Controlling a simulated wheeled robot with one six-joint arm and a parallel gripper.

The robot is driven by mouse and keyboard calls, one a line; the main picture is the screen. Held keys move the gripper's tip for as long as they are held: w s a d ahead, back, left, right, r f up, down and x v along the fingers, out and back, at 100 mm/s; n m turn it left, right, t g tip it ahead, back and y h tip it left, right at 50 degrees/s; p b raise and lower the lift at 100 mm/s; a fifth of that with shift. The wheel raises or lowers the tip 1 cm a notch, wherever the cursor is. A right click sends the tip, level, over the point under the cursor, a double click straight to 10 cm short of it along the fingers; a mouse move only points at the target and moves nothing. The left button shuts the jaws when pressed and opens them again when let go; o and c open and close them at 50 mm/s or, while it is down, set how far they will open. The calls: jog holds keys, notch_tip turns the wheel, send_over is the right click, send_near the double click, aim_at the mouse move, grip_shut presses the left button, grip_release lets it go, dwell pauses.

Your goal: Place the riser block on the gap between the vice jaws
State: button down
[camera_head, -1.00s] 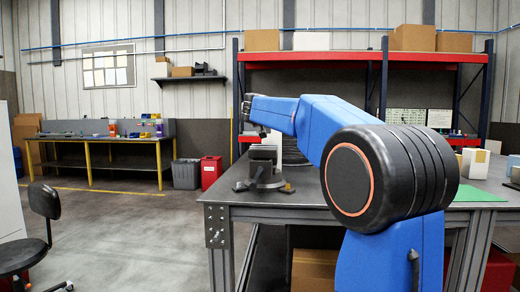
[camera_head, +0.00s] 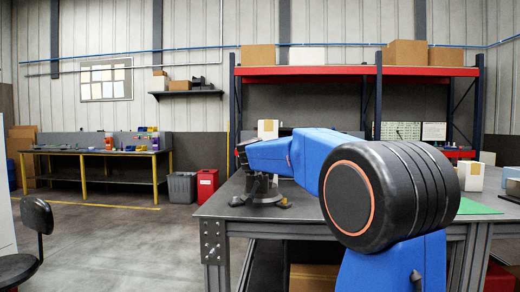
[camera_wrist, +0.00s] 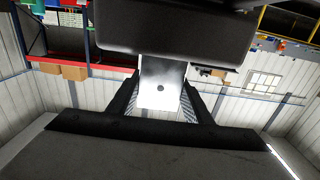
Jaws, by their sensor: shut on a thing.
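In the wrist view the pale grey riser block (camera_wrist: 160,100), with a dark round hole in its face, sits between the two black fingers of my gripper (camera_wrist: 162,84), which is shut on it. A large dark body across the top of that view covers the block's upper edge; I cannot tell whether it is the vice. In the head view the dark vice (camera_head: 262,192) stands on the bench near its left edge. My arm's end is just above it, and hides its upper part. The block and the gap between the jaws cannot be made out there.
The grey bench (camera_head: 225,208) has bare room left of the vice. A box with a white strip (camera_head: 268,128) shows behind my arm. A green mat (camera_head: 477,206) and pale boxes (camera_head: 470,176) lie at right. A red-beamed rack (camera_head: 350,71) stands behind.

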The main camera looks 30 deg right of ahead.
jog(key=c, duration=0.9)
grip_release()
jog(key=shift+f, duration=0.1)
jog(key=v, duration=1.2)
